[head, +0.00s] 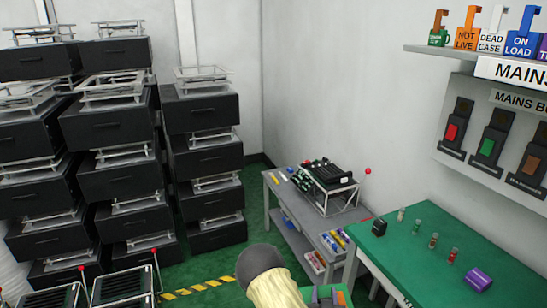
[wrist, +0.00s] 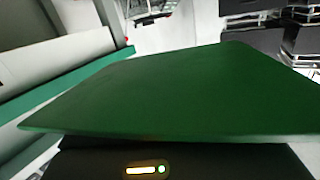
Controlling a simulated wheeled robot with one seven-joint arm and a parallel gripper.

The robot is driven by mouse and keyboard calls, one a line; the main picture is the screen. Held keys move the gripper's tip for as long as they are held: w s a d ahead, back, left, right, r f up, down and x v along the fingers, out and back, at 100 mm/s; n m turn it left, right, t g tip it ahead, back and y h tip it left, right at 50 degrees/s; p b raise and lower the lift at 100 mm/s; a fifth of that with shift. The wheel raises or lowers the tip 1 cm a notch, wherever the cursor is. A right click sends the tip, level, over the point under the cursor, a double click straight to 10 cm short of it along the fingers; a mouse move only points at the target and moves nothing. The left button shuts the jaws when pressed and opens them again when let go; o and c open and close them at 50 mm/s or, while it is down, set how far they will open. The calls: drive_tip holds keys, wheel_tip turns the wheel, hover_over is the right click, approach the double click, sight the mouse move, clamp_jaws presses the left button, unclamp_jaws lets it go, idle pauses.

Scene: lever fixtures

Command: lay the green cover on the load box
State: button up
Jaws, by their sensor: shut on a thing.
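The green cover (wrist: 180,95) is a broad flat panel that fills the middle of the wrist view. My gripper (wrist: 160,160) shows only as a dark body with a small light at the bottom edge. It is shut on the cover, which extends out in front of it. The fingertips are hidden by the cover. In the head view a green piece with orange beside it (head: 326,296) shows at the bottom edge, and I cannot tell what it is. I cannot tell for sure which thing is the load box.
A green-topped bench (head: 430,255) at right carries a small black box (head: 379,227), several small vials and a purple block (head: 478,279). A grey table (head: 277,192) holds a wire rack with black units. Stacked black drawers (head: 205,155) stand at left. Green floor shows between.

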drive_tip(key=shift+s+r+n+y+p, duration=0.2)
drive_tip(key=shift+r+y+p, duration=0.1)
drive_tip(key=shift+r+p, duration=0.25)
drive_tip(key=shift+s+r+n+y+p, duration=0.2)
drive_tip(key=shift+r+y+p, duration=0.1)
drive_tip(key=shift+p, duration=0.35)
drive_tip(key=shift+s+y+p, duration=0.25)
drive_tip(key=shift+y+p, duration=0.15)
drive_tip(key=shift+p, duration=0.15)
drive_tip(key=shift+s+f, duration=0.1)
drive_tip(key=shift+f, duration=0.1)
drive_tip(key=shift+s+a+f, duration=0.1)
drive_tip(key=shift+s+f, duration=0.05)
drive_tip(key=shift+f, duration=0.15)
drive_tip(key=s+f, duration=0.4)
drive_tip(key=shift+f, duration=0.35)
drive_tip(key=shift+f+n, duration=0.1)
drive_tip(key=shift+n, duration=0.2)
drive_tip(key=shift+w, duration=0.1)
